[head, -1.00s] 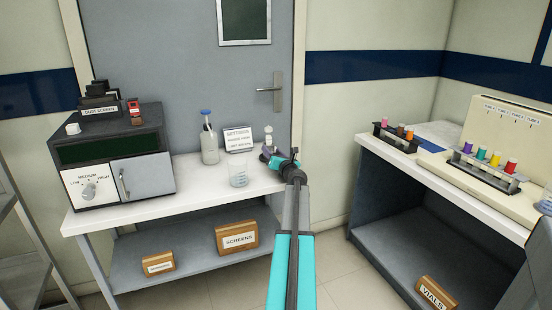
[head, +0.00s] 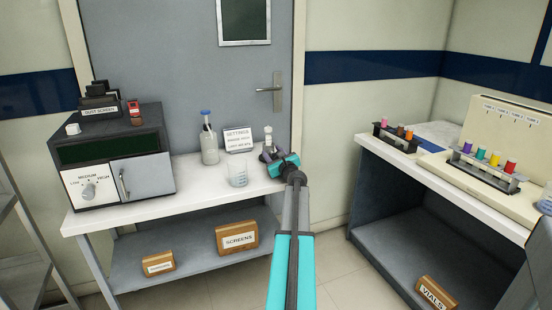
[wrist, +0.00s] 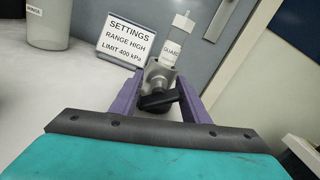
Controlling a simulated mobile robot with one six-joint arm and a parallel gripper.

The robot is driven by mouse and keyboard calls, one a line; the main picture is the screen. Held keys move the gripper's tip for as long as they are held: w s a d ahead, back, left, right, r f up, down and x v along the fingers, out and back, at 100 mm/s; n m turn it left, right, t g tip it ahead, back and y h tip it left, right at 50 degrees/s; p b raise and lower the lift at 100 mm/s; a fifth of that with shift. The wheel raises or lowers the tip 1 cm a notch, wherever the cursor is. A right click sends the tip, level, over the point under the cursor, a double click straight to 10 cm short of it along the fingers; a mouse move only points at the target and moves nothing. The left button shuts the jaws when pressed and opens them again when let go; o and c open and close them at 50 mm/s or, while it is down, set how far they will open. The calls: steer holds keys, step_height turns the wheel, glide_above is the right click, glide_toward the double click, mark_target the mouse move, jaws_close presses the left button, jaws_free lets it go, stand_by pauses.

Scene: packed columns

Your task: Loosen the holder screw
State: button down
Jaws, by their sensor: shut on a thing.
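The holder (wrist: 158,78) is a grey metal block at the back of the white bench, with a black screw knob (wrist: 158,101) on its near side. A clear and white column labelled GUARD (wrist: 172,48) stands in it; the column also shows in the head view (head: 268,138). My gripper (wrist: 163,92) has its purple fingers on either side of the knob and is shut on it. In the head view my gripper (head: 272,153) reaches the bench's right end and hides most of the holder.
A SETTINGS card (head: 238,139) reading range high, limit 400 kPa stands left of the holder. A beaker (head: 238,174) and a blue-capped bottle (head: 209,145) stand close by. A grey oven-like box (head: 115,155) fills the bench's left end. A second bench (head: 430,182) holds vial racks.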

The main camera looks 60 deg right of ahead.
mark_target(276, 157)
steer(key=c, duration=1)
jaws_free()
steer(key=shift+w+d+f, duration=0.15)
steer(key=shift+w, duration=0.1)
steer(key=shift+c, duration=0.2)
steer(key=shift+s, duration=0.1)
steer(key=shift+v, duration=3.55)
